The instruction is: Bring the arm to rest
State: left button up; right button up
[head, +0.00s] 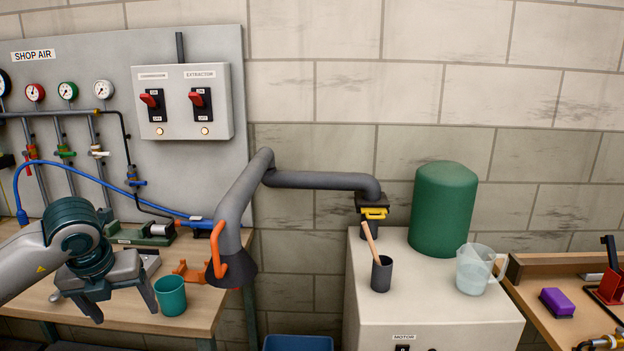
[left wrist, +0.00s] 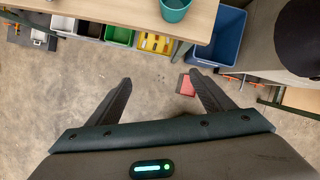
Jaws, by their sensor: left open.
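My left gripper (head: 124,304) is open and empty in the head view. It hangs at the front edge of the wooden bench, left of a teal cup (head: 170,296). The teal cup also shows at the top of the left wrist view (left wrist: 175,8), apart from the fingers. The grey extractor arm (head: 235,215) with its dark hood and orange handle hangs just right of the cup. My right gripper is not in view.
The wooden bench (head: 110,312) carries a small vise (head: 145,233) and an orange bracket (head: 190,272). A blue bin (left wrist: 232,36) stands on the floor beside it. The white cabinet (head: 430,306) holds a green tank, a dark cup and a clear jug (head: 474,270). The floor in front is open.

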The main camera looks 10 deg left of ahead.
pick_arm(q)
jog(key=w+d+f+g+h, duration=0.1)
jog(key=w+d+f+h, duration=0.1)
jog(key=d+f+h, duration=0.5)
jog(key=w+d+f+h, duration=0.1)
jog(key=d+f+h, duration=0.2)
jog(key=d, duration=0.7)
jog(key=w+d+f+g+h, duration=0.1)
jog(key=w+d+f+h, duration=0.1)
jog(key=d+f+h, duration=0.5)
jog(key=w+d+f+n+t, duration=0.2)
jog(key=w+f+n+t, duration=0.2)
jog(key=f+n+t, duration=0.55)
jog(key=s+a+f+n+t+y, duration=0.1)
jog(key=s+a+f+n+y, duration=0.2)
jog(key=f, duration=0.6)
jog(key=s+a+f+n+y, duration=0.1)
jog(key=s+f+n+y, duration=0.4)
jog(key=f, duration=0.4)
jog(key=s+a+f+n+t+y, duration=0.1)
jog(key=s+f+n+y, duration=0.15)
jog(key=f+n, duration=0.45)
jog(key=s+d+f+n+g+y, duration=0.1)
jog(key=s+f+g, duration=0.3)
jog(key=s+f, duration=0.7)
jog(key=s+d+f+n+g+y, duration=0.2)
jog(key=s+f+g, duration=0.2)
jog(key=s+f, duration=0.8)
jog(key=s, duration=0.8)
jog(key=shift+d+y, duration=0.35)
